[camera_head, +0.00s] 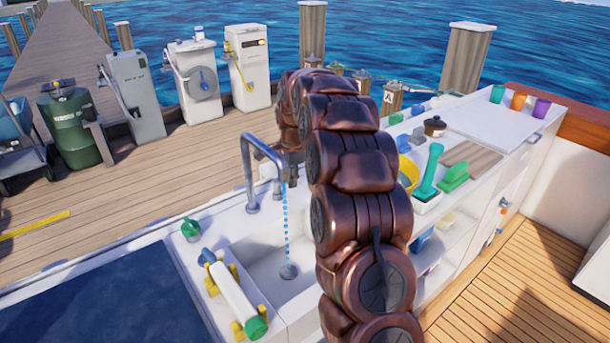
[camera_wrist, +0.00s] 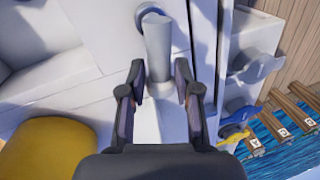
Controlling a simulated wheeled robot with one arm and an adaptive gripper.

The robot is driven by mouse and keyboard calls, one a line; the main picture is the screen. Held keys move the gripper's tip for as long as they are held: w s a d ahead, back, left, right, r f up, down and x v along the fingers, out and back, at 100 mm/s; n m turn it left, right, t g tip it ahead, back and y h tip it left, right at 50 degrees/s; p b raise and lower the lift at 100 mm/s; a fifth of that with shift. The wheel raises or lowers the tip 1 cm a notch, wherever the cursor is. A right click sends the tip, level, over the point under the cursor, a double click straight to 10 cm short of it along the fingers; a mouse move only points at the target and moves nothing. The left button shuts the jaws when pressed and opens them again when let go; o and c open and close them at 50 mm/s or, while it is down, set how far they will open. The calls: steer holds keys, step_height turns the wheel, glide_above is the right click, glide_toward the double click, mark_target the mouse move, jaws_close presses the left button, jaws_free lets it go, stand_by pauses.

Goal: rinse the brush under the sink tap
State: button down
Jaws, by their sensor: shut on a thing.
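My gripper (camera_wrist: 160,75) is shut on a pale grey cylinder (camera_wrist: 158,45) in the wrist view; I cannot tell exactly what this cylinder is. In the head view the gripper is hidden behind my arm. The arched grey tap (camera_head: 248,165) stands at the sink, and a dotted blue water stream (camera_head: 286,225) falls from its spout into the sink basin (camera_head: 262,262).
A white cylinder with a green end (camera_head: 235,295) rests on yellow supports left of the basin. A green bottle (camera_head: 191,229) stands nearby. A green block (camera_head: 454,177), a wooden board (camera_head: 472,157) and a yellow bowl (camera_head: 408,173) crowd the counter at right.

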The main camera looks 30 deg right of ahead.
steer(key=c, duration=0.8)
jaws_free()
steer(key=shift+c, duration=0.2)
step_height(320, 180, up, 10)
